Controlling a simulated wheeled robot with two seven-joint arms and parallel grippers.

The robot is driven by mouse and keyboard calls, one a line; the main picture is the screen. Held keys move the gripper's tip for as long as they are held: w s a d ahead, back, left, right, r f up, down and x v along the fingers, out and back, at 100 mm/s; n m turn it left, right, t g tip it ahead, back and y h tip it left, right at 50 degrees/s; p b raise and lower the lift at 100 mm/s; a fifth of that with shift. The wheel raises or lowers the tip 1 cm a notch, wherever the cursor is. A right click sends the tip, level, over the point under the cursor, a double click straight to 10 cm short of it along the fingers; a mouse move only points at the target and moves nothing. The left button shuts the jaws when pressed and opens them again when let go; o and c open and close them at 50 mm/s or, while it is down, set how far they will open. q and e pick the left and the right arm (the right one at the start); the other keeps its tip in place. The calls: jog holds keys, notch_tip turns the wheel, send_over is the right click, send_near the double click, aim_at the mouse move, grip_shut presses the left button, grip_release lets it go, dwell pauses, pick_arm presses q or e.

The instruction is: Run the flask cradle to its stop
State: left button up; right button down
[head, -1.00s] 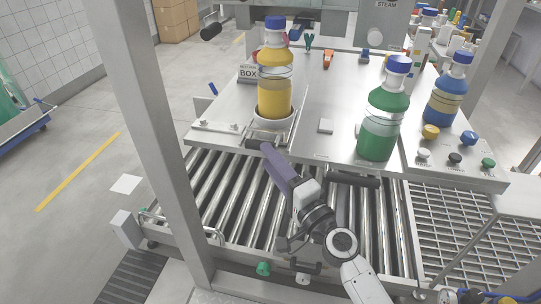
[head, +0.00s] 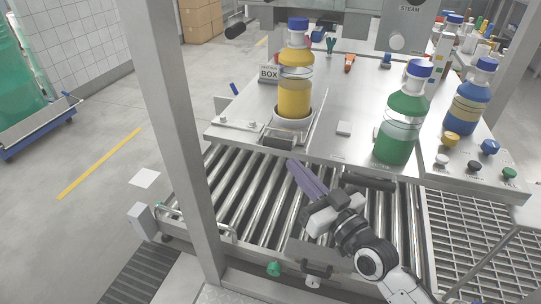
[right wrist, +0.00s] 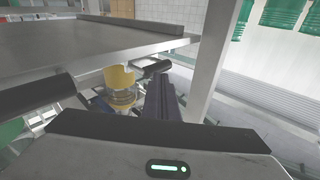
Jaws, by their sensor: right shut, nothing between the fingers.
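A flask of yellow liquid (head: 295,95) with a blue cap stands upright in the cup. My right gripper (head: 293,164) is shut and empty, with its dark purple fingers below and just right of the handle, over the rollers. It looks apart from the handle. In the right wrist view, the shut fingers (right wrist: 163,98) are beside a yellow object (right wrist: 120,86). My left gripper is not in view.
A green bottle (head: 403,122) and a blue bottle (head: 469,105) stand on the bench to the right, near several coloured knobs. A roller conveyor (head: 245,195) runs below the bench. An upright post (head: 176,140) stands at the left.

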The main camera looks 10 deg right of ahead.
jog(key=s+a+n+g+y, duration=0.1)
jog(key=s+n+y, duration=0.1)
jog(key=n, duration=1)
jog(key=s+a+n+g+y, duration=0.2)
jog(key=s+n, duration=0.1)
jog(key=n, duration=0.9)
jog(key=w+a, duration=0.2)
jog(key=w, duration=0.9)
jog(key=shift+w+a+r+p, duration=0.2)
jog(key=shift+w+a+p, duration=0.05)
jog(key=shift+p, duration=0.1)
